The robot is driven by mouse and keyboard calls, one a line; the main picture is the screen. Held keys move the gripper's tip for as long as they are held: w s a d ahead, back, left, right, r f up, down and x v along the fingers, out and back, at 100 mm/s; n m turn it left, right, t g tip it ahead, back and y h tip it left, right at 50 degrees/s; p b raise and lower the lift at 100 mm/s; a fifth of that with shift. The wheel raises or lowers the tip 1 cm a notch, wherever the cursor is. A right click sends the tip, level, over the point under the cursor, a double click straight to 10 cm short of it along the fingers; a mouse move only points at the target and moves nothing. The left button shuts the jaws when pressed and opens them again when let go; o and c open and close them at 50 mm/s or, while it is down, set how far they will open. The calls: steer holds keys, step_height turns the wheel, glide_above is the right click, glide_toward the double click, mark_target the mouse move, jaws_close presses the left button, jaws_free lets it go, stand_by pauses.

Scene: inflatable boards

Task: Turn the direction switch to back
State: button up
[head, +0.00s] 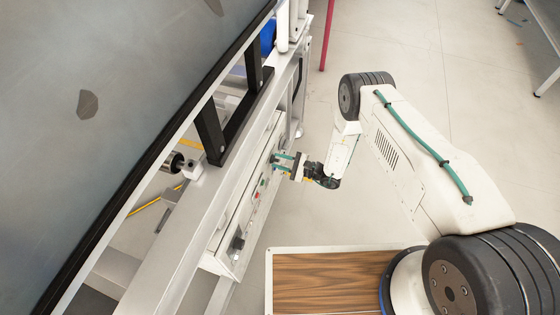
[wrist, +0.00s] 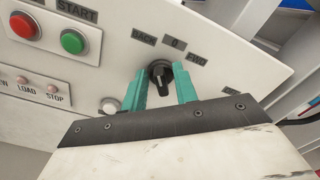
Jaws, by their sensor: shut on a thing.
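The direction switch (wrist: 160,76) is a black rotary knob on a white control panel (wrist: 105,65). Printed labels BACK, 0 and FWD stand in an arc above it in the wrist view. My gripper (wrist: 161,82) has its teal fingers on either side of the knob and is shut on it. I cannot tell for sure which label the knob points at. In the head view my gripper (head: 283,161) reaches the panel (head: 238,215) from the right, and the knob itself is too small to make out there.
A red button (wrist: 23,25) and a green START button (wrist: 73,41) lie left of the switch. Small LOAD and STOP lamps (wrist: 52,89) sit below them. In the head view, a large grey board (head: 120,80) fills the left, and open floor (head: 430,60) lies to the right.

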steer(key=shift+n, duration=0.9)
steer(key=o, duration=0.6)
steer(key=v, duration=0.7)
steer(key=shift+s+d, duration=0.15)
steer(key=shift+d, duration=0.2)
